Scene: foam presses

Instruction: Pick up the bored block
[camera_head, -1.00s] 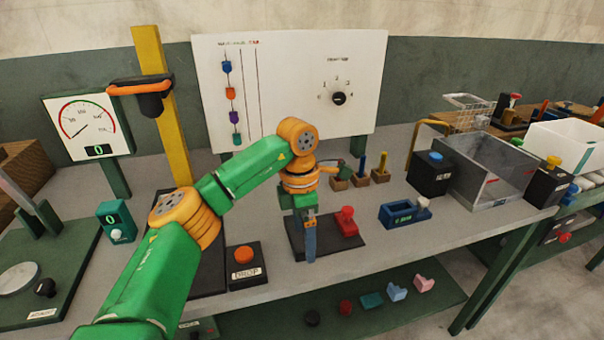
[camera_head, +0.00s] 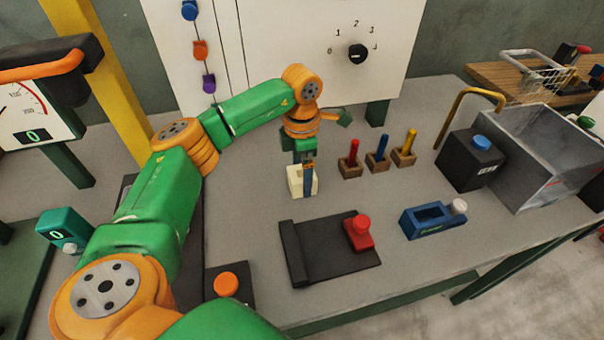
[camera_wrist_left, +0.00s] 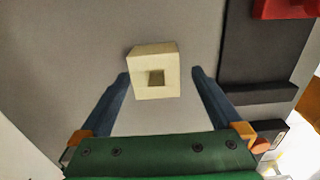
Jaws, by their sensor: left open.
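The bored block, a small cream block (camera_head: 294,184) with a square hole in it, stands on the grey table behind the dark slide plate. In the left wrist view the block (camera_wrist_left: 152,59) shows its hole facing the camera. My left gripper (camera_head: 308,178) points down at the block, and its fingers partly cover it in the head view. In the left wrist view my left gripper (camera_wrist_left: 160,73) is open, with the block between and slightly beyond its two blue fingertips. I see a gap on both sides, so it is not gripped. My right gripper is not in view.
A dark plate (camera_head: 318,262) with a red knob piece (camera_head: 358,234) lies in front of the block. Red, blue and yellow pegs in wooden bases (camera_head: 377,161) stand to the right. A blue clamp-like fixture (camera_head: 425,221) and a black box (camera_head: 468,160) stand farther right.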

